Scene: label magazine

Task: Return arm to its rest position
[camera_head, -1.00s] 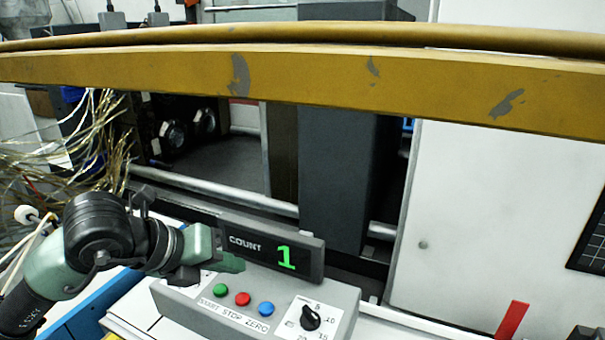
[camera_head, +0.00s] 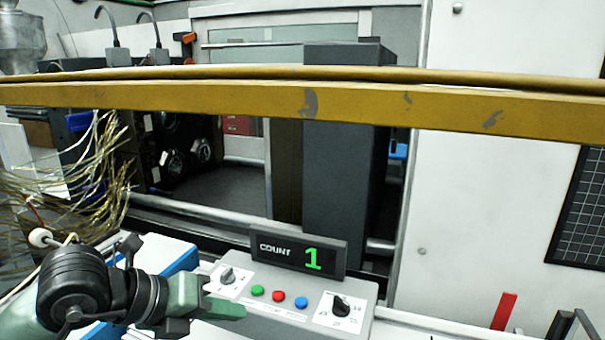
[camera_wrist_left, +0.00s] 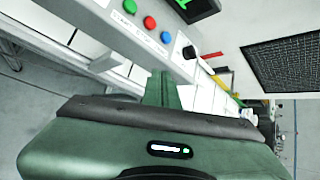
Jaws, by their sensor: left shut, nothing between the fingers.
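My left gripper (camera_head: 222,309) is in the lower left of the head view, its green fingers shut and empty. It is in front of and to the left of the grey control box (camera_head: 352,317), and I see no contact with the buttons. In the left wrist view the shut fingers (camera_wrist_left: 163,88) point toward the box. The box has green, red and blue buttons (camera_head: 278,296), a dial on each side, and a display (camera_head: 298,256) reading COUNT 1.
A worn yellow beam (camera_head: 250,103) crosses the whole head view above the box. Loose yellowish wires (camera_head: 85,190) hang at the left. A dark grey column (camera_head: 345,170) stands behind the box. A red piece (camera_head: 503,311) stands upright at the right. A black grid panel (camera_wrist_left: 280,68) shows in the wrist view.

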